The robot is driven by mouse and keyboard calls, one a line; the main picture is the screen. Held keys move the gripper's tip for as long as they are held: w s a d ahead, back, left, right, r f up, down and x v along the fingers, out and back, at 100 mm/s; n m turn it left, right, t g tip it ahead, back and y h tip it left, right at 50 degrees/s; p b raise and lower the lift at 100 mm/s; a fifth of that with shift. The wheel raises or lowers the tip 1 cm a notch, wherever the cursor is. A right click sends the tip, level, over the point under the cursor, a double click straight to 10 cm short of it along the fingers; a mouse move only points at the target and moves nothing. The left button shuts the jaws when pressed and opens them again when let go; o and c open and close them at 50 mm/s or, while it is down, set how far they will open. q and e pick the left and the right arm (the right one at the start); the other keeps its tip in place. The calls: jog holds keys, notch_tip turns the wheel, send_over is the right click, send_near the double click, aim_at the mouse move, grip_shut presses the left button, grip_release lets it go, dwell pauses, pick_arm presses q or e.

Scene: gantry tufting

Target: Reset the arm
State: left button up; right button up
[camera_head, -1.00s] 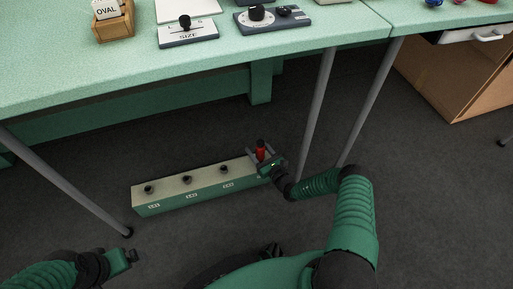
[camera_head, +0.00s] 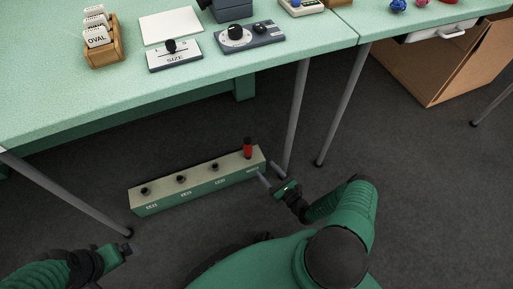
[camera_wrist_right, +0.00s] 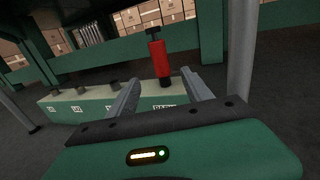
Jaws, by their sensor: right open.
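My right gripper (camera_head: 271,175) is open and empty, just in front of the right end of a long low box on the floor. In the right wrist view its two fingers (camera_wrist_right: 165,98) stand apart, with a red-handled lever (camera_wrist_right: 160,62) beyond them. The red lever (camera_head: 247,148) stands upright on the right end of the box and is apart from the fingers. My left gripper (camera_head: 133,249) is at the lower left, near the foot of a table leg; its finger opening is too small to tell.
The long box (camera_head: 165,205) has several black knobs and a green front. The green table (camera_head: 75,85) stands above it, with grey legs (camera_head: 297,115) close to my right arm. A size slider panel (camera_head: 174,55) and a card holder (camera_head: 105,53) are on the table.

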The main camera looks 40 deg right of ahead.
jog(key=s+a+r+n+g+y+p, duration=0.1)
jog(key=s+a+r+n+g+y, duration=0.1)
jog(key=a+r+n+g+y, duration=0.65)
jog(key=s+a+r+n+g+y+p, duration=0.1)
jog(key=s+a+r+n+g+y, duration=0.15)
jog(key=a+r+n+g, duration=0.65)
jog(key=s+r+n+g+h+p, duration=0.2)
jog(key=s+r+n+h, duration=0.4)
jog(key=n, duration=0.4)
notch_tip(320, 180, up, 51)
jog(key=n+t+h+p, duration=0.4)
jog(key=n+p, duration=0.4)
jog(key=p, duration=3.1)
jog(key=shift+w+d+f+h, duration=0.15)
jog(key=shift+d+f+h, duration=0.1)
jog(key=shift+h, duration=0.45)
